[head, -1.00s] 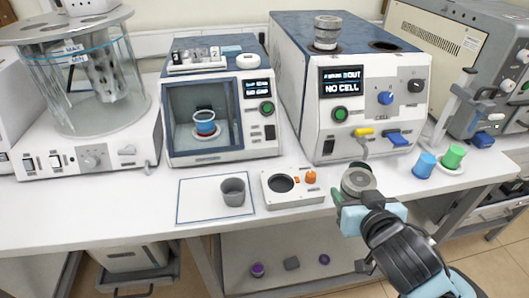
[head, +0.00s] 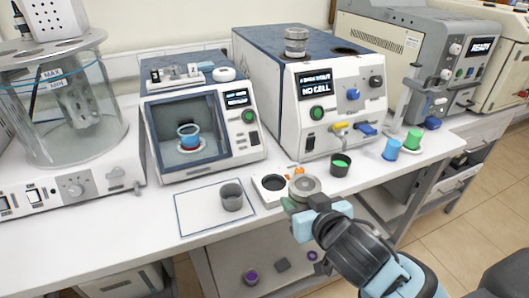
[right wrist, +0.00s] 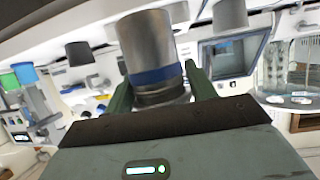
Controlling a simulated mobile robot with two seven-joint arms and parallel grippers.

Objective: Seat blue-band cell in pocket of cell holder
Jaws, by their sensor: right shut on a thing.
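The blue-band cell is a metal cylinder. In the right wrist view the cell (right wrist: 150,45) stands between my right gripper's fingers (right wrist: 158,84), its blue band close to them. In the head view the cell's round grey top (head: 304,185) shows, with my right gripper (head: 302,202) shut on it. The cell holder (head: 266,201) is a small white block with a round dark pocket and an orange part. The cell is at the holder's right front, beside the pocket, and hides part of the block. Its height above the table cannot be told. My left gripper is not in view.
A grey cup (head: 232,198) stands on a white mat (head: 192,222) left of the holder. A dark cup with green inside (head: 340,166) stands to its right. Behind is an instrument (head: 300,140) reading NO CELL. Blue (head: 391,149) and green (head: 413,139) cups are farther right.

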